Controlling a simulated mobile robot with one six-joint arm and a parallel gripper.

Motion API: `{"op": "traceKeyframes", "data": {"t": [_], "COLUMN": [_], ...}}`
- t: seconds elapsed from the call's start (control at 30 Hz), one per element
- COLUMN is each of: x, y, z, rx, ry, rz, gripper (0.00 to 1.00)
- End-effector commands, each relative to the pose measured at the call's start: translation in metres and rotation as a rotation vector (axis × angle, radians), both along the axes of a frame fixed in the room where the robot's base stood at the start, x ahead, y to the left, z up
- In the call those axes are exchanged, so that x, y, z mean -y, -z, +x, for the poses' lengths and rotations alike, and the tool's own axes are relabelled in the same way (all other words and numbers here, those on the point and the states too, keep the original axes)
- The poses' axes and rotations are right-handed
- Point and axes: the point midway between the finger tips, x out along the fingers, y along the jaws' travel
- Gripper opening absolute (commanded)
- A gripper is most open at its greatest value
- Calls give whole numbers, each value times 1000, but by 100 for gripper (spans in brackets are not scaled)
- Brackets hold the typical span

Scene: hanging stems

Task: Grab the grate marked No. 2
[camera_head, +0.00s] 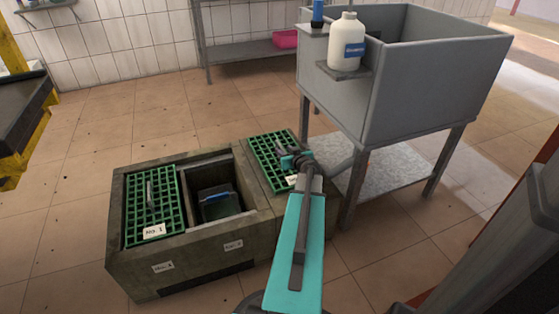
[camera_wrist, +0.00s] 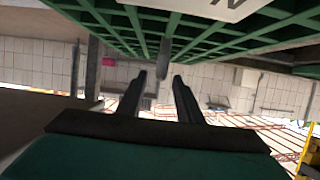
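A green grate (camera_head: 268,163) lies on the right part of the concrete trough, to the right of the open compartment. Its white tag (camera_head: 292,180) is partly hidden by my arm and I cannot read its number. My gripper (camera_head: 296,160) is at this grate's right side. In the wrist view a green grate (camera_wrist: 115,22) with part of a white tag fills the top. A grey handle (camera_wrist: 163,57) sticks out from it, just beyond and between the fingertips of my gripper (camera_wrist: 162,77). The fingers are apart, with a gap on both sides of the handle.
The trough (camera_head: 185,265) has another green grate (camera_head: 165,205), tagged No. 1, on its left. The open middle compartment holds a dark bin (camera_head: 218,208) with a blue edge. A grey sink (camera_head: 415,95) with a white bottle (camera_head: 346,42) stands close behind on the right.

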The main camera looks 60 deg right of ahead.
Motion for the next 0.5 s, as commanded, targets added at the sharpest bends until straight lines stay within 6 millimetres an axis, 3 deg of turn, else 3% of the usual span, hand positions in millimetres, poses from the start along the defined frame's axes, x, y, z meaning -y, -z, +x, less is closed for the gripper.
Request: {"op": "traceKeyframes", "data": {"t": [0.5], "x": [26], "y": [16], "z": [34], "rx": [-1], "ry": [0], "rz": [-1], "gripper": [33]}}
